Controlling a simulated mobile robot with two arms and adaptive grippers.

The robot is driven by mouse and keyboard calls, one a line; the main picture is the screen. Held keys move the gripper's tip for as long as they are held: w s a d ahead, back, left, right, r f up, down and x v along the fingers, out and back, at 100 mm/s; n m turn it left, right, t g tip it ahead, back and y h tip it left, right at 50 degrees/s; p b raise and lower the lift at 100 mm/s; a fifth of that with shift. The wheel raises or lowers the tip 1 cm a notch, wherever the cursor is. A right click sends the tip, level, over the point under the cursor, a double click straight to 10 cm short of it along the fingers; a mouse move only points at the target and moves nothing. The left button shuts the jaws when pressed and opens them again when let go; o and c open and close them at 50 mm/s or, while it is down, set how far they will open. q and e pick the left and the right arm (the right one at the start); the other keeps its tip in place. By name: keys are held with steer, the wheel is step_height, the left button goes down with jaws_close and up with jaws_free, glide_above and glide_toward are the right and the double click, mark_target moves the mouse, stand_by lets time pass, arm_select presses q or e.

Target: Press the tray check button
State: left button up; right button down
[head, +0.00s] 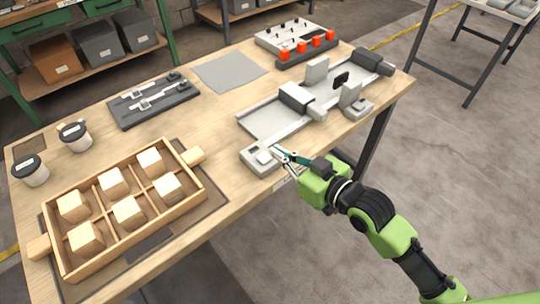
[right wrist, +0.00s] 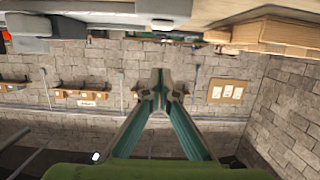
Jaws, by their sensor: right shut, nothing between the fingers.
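A pale grey box (head: 254,162) with a light raised button on top (head: 264,156) sits at the table's front edge, at the near end of a grey fixture (head: 268,118). My right gripper (head: 278,152) is shut and empty, coming in from the right. Its fingertips are right beside the button in the head view; I cannot tell whether they touch it. In the right wrist view the shut fingers (right wrist: 160,86) meet in the middle. My left gripper is not in view.
A wooden tray (head: 120,256) with several pale blocks in compartments lies at the left. A grey mat (head: 228,72) is bare.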

mark_target(270, 165)
steer(key=x, duration=0.3)
steer(key=shift+w+a, duration=0.2)
steer(key=shift+w, duration=0.1)
step_height(270, 165, down, 3)
steer(key=shift+w+a+r, duration=0.1)
steer(key=shift+w, duration=0.05)
steer(key=shift+f, duration=0.75)
steer(key=shift+f, duration=0.1)
